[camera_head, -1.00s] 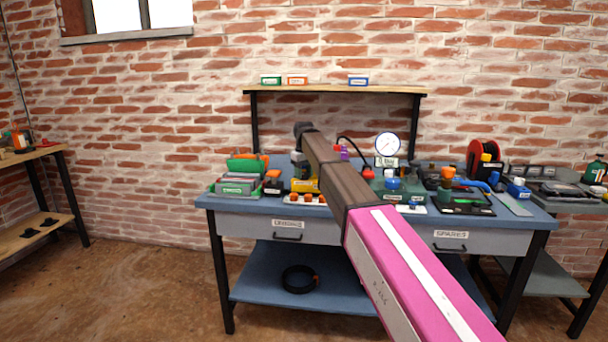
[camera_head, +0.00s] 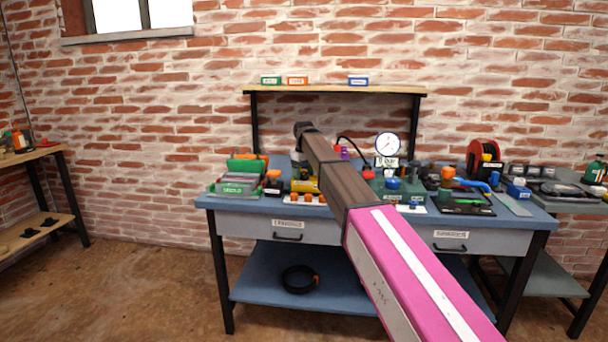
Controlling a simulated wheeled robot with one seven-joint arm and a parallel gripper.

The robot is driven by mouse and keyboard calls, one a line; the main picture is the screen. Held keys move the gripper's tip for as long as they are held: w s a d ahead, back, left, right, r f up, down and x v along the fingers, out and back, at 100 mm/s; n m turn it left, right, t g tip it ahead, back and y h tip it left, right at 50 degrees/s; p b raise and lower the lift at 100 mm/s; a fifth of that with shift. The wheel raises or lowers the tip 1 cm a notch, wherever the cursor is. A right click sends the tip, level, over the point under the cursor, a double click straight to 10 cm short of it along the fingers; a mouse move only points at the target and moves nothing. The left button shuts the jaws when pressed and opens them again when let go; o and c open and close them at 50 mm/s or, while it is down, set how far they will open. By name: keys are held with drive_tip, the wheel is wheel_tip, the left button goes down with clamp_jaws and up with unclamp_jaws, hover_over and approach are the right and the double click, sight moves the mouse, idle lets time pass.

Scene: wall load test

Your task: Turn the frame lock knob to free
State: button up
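My arm reaches from the lower right over the blue workbench (camera_head: 208,201), and its far end bends down over the left-middle of the bench top. My gripper (camera_head: 298,166) is small and partly hidden there, just above or behind a yellow object (camera_head: 306,186); its fingers cannot be made out. I cannot tell for sure which part is the frame lock knob. Small orange-red knobs (camera_head: 308,198) sit on a white plate in front of the yellow object. A blue knob (camera_head: 393,183) sits on a green unit right of my arm, below a round gauge (camera_head: 387,144).
A green tray (camera_head: 236,189) and an orange-topped item (camera_head: 273,183) stand left of my gripper. A red reel (camera_head: 484,158) and blue fittings (camera_head: 476,184) crowd the right. A shelf (camera_head: 340,89) spans the back. A black ring (camera_head: 299,279) lies on the lower shelf.

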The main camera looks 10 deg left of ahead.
sight(304, 173)
wheel_tip(304, 173, up, 11)
idle(0.7)
drive_tip(key=shift+s+f, duration=0.1)
